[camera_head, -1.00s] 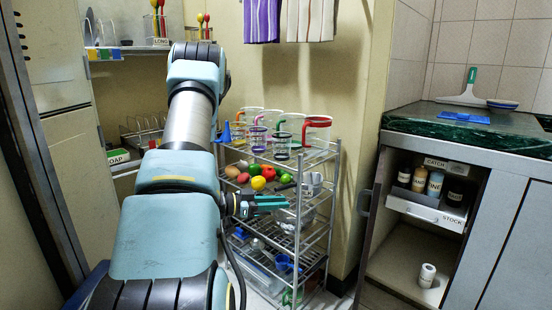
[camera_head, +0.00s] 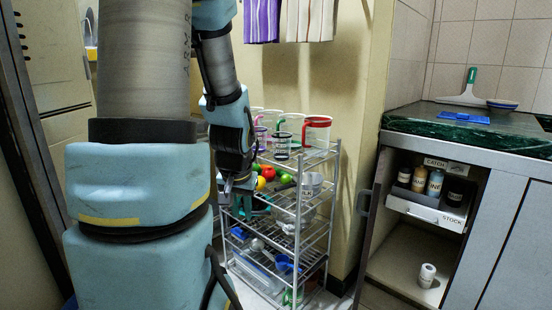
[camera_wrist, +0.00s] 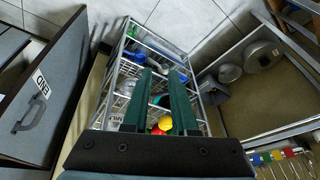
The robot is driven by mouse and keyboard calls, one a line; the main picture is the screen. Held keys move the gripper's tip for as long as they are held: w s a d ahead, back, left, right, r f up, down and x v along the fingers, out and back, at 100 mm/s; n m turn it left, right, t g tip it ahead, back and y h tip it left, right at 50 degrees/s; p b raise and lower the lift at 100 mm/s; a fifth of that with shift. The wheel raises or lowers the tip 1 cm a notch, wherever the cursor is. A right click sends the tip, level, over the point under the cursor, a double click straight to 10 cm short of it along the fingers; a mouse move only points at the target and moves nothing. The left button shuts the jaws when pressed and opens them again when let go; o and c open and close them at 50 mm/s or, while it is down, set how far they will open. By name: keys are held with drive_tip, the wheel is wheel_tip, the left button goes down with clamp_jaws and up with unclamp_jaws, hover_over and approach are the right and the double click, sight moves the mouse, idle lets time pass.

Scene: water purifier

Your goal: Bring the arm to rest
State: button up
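My arm (camera_head: 145,80) is raised and folded, filling the left of the head view, with its forearm hanging down before the wire shelf rack. My gripper (camera_wrist: 162,72) shows in the wrist view as two green fingers with a gap between them. It is open and nothing is held in it.
The wire rack (camera_head: 332,215) holds cups, fruit and blue items. A red-handled cup (camera_head: 317,130) stands on top. At right is a counter (camera_head: 420,122) above an open cabinet with bottles and a white bottle (camera_head: 427,274). Striped towels (camera_head: 308,20) hang behind.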

drive_tip(key=s+d+r+n+g+p, duration=0.1)
drive_tip(key=s+d+r+g+p, duration=0.15)
drive_tip(key=s, duration=0.55)
wheel_tip(320, 180, up, 26)
drive_tip(key=p, duration=2.4)
drive_tip(key=shift+a+f+p, duration=0.25)
drive_tip(key=shift+a+p, duration=0.1)
drive_tip(key=shift+a, duration=0.1)
drive_tip(key=o, duration=0.4)
drive_tip(key=shift+a+n, duration=0.1)
drive_tip(key=shift+n, duration=0.2)
